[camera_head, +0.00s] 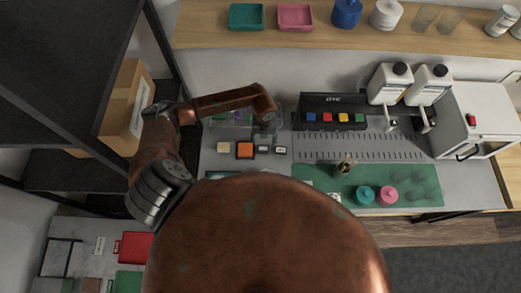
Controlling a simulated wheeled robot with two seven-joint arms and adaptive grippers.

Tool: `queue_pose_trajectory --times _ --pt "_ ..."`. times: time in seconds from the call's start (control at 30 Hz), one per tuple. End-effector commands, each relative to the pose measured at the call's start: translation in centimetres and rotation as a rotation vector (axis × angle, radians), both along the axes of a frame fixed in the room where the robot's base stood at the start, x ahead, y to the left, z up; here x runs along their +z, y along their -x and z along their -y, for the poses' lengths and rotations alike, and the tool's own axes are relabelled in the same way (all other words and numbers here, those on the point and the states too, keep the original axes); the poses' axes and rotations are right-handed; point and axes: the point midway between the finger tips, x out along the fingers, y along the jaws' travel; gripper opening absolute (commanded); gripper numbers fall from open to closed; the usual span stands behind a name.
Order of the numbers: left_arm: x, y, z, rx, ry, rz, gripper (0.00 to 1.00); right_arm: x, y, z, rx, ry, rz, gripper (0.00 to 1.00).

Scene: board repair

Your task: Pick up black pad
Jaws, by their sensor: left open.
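My left arm comes in from the left and bends down over the grey work surface (307,170). My left gripper (264,137) is open and hangs over the row of small pads. The row holds a beige pad (223,147), an orange pad with a dark border (245,150) and two small dark-edged grey pieces, one right under the gripper and one to its right (281,150). Which piece is the black pad I cannot tell; the gripper partly hides the one under it. My right gripper is not in view.
A clear box (222,128) stands behind the pads. A black holder (304,101) with coloured blocks is to the right, beside white bottles (389,84). A green mat (310,173) carries a teal jar (364,195) and a pink jar (388,195). A black shelf stands left.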

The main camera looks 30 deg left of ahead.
Motion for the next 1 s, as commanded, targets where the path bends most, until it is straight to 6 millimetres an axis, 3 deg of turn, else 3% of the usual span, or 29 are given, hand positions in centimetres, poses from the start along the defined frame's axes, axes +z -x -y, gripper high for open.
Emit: queue_pose_trajectory --times 0.5,0.8,1.0 --pt "-6.3 0.4 -0.1 0.000 0.004 -0.005 0.51 1.3 0.6 0.5 -0.001 0.005 -0.006 0.40" --pt "-6.8 0.4 -0.2 -0.001 0.003 -0.004 0.50 1.3 0.6 0.8 0.000 0.008 -0.006 0.40" --pt "-6.7 0.4 -0.2 -0.001 0.003 -0.004 0.36 1.3 0.6 0.8 0.001 0.008 -0.006 0.40"
